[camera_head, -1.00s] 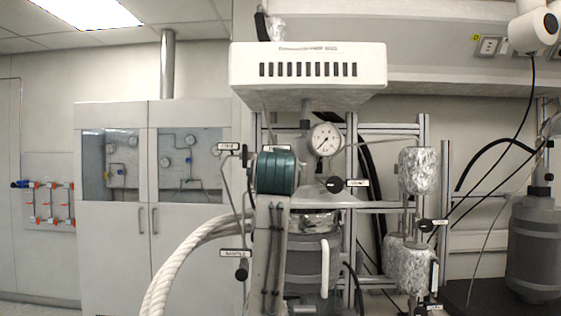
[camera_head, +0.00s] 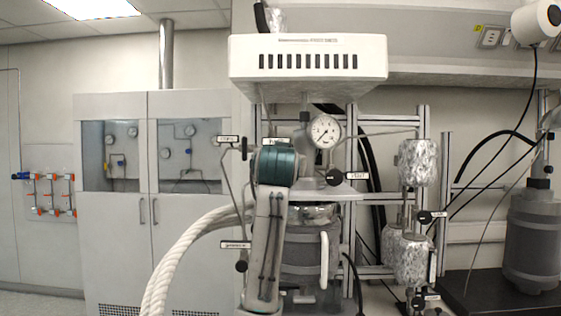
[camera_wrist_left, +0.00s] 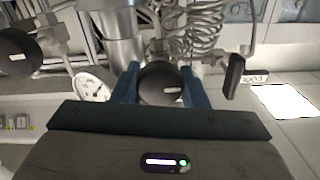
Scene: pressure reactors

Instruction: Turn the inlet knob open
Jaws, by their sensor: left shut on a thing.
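A round black knob (camera_wrist_left: 160,84) with a small pale mark on its face sits between the blue fingers of my left gripper (camera_wrist_left: 160,86) in the left wrist view. The fingers close on it from both sides. No legible label shows on it, so I take it as the inlet knob by its place only. In the head view my left wrist (camera_head: 275,165) is in front of the reactor and hides the knob and fingertips. The reactor's pressure gauge (camera_head: 324,131) is just right of my wrist; it also shows in the left wrist view (camera_wrist_left: 90,86). My right gripper is not in view.
Another black knob (camera_head: 334,177) with a label is close on the right. A labelled black handle (camera_head: 244,148) is close on the left, and a lower valve (camera_head: 241,266) is beside my arm. A white vented housing (camera_head: 307,65) hangs above. Thick white hoses (camera_head: 190,245) curve at left.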

